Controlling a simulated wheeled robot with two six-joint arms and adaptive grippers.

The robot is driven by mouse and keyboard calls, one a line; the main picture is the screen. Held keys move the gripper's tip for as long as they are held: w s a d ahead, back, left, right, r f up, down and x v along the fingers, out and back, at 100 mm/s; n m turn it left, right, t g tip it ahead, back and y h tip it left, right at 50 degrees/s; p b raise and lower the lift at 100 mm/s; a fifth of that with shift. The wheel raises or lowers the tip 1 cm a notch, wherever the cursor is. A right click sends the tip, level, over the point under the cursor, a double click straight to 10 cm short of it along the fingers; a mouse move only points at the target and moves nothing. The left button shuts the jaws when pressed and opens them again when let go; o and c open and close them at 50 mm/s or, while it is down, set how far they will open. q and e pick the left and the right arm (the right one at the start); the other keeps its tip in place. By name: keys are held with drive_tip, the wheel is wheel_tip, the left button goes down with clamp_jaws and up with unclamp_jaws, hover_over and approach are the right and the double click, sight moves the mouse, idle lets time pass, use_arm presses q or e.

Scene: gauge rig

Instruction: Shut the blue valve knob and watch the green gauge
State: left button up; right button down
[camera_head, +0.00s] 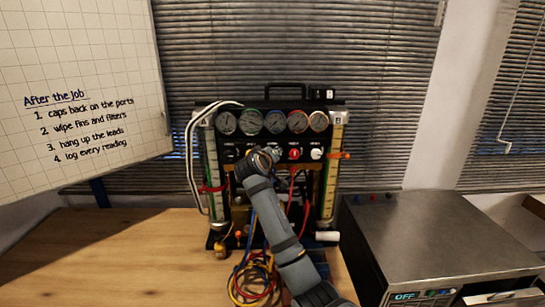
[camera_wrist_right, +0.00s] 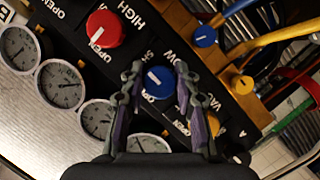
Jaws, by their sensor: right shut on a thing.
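The blue valve knob (camera_wrist_right: 158,82) shows in the right wrist view on the black panel, with a pale pointer line. My right gripper (camera_wrist_right: 160,72) has a finger on each side of it and is shut on it. In the head view my right gripper (camera_head: 262,158) is at the panel and its wrist hides the blue knob. My left gripper is in neither view.
A red knob (camera_wrist_right: 103,28) sits close beside the blue one, and a white knob (camera_head: 317,154) is farther right. Coiled hoses (camera_head: 255,280) lie in front of the rig. A grey metal box (camera_head: 440,240) stands at right. The wooden table (camera_head: 110,255) is clear at left.

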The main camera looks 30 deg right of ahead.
drive_tip(key=shift+f, duration=0.25)
drive_tip(key=c, duration=1.3)
unclamp_jaws()
drive_tip(key=o, duration=0.3)
drive_tip(key=shift+r, duration=0.15)
drive_tip(key=v, duration=1.2)
